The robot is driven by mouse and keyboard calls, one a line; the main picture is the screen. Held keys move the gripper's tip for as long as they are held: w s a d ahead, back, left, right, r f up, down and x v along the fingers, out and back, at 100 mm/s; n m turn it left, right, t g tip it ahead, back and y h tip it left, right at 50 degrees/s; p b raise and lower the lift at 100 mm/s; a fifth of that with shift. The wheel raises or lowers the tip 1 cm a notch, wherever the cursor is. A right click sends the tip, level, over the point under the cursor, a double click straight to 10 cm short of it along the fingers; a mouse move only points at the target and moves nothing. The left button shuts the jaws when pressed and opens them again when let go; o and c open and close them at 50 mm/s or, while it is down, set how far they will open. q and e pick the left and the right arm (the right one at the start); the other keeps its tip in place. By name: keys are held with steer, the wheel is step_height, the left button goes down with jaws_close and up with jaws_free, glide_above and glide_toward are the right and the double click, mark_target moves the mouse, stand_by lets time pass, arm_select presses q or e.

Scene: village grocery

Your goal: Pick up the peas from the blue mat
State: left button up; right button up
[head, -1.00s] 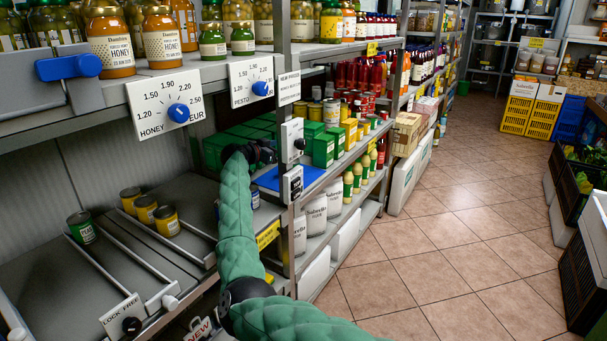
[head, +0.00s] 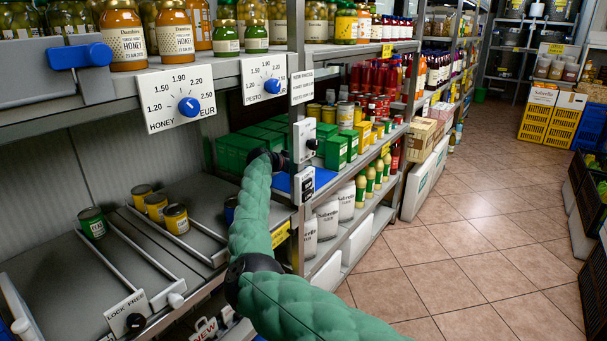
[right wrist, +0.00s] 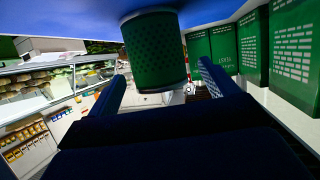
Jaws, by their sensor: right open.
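The peas can (right wrist: 155,48) is green and shows upside down in the right wrist view, its base against the blue mat (right wrist: 75,75) at the top. My right gripper (right wrist: 162,76) is open, with one dark blue finger on each side of the can's lower part in the picture. I cannot tell whether either finger touches it. In the head view the blue mat (head: 322,179) lies on the middle shelf behind a post. My right arm reaches in there, and its gripper and the can are hidden. My left gripper is not in view.
Green boxes (right wrist: 290,50) stand close beside the can; more green boxes (head: 336,152) line the shelf. A grey shelf post (head: 297,110) with price dials stands by my right wrist. Several cans (head: 175,218) sit on a sloped rack at left.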

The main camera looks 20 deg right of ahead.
steer(key=shift+b+x, duration=0.3)
steer(key=shift+x, duration=0.9)
steer(key=c, duration=1)
steer(key=shift+c, duration=1.1)
steer(key=shift+r, duration=0.15)
